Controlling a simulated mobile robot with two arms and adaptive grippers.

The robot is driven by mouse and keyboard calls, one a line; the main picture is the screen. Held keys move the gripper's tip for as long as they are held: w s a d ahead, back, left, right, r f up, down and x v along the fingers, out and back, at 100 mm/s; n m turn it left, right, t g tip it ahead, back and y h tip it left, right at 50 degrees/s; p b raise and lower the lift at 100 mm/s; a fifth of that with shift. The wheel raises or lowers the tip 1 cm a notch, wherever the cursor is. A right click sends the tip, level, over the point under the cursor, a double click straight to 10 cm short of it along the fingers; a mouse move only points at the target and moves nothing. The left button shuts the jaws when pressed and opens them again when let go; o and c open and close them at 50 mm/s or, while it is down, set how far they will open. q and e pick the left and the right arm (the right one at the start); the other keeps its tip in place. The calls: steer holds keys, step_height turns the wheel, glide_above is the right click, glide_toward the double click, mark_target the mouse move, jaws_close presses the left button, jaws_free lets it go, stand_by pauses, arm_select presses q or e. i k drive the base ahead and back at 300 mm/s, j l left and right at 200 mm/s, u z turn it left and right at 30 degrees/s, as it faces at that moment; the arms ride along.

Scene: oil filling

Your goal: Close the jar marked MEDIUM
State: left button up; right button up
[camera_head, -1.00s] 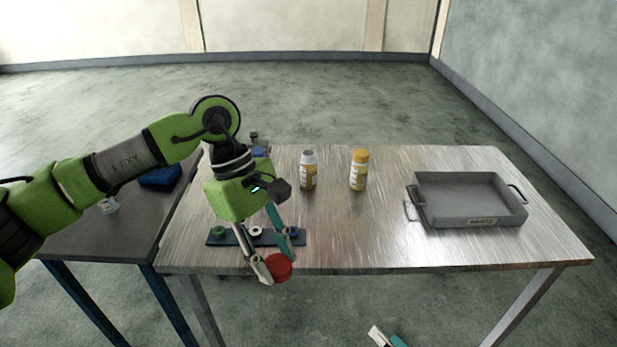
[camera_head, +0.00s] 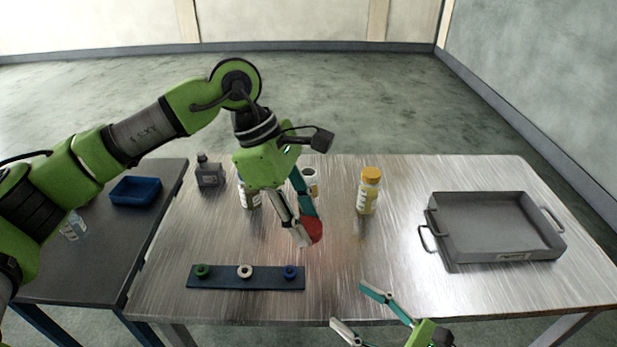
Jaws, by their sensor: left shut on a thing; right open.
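My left gripper (camera_head: 303,232) is shut on a red lid (camera_head: 315,230), held tilted above the table between the jars and the lid rack. Behind it stands a jar with an open-looking top (camera_head: 311,176), partly covered by my gripper. Another jar (camera_head: 252,199) stands to its left, its upper part hidden by my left arm. A jar with a yellow lid (camera_head: 368,193) stands upright to the right. The jar labels are too small to read, so I cannot tell which is MEDIUM. My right gripper (camera_head: 348,304) is open and empty at the front edge of the table.
A dark blue rack (camera_head: 216,281) holds green, white and blue lids at the table's front left. A grey bottle (camera_head: 209,174) stands at the back left. A grey tray (camera_head: 485,258) with handles is at the right. A blue bin (camera_head: 136,191) sits on the dark side table (camera_head: 110,265).

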mark_target(310, 175)
steer(key=i, duration=0.85)
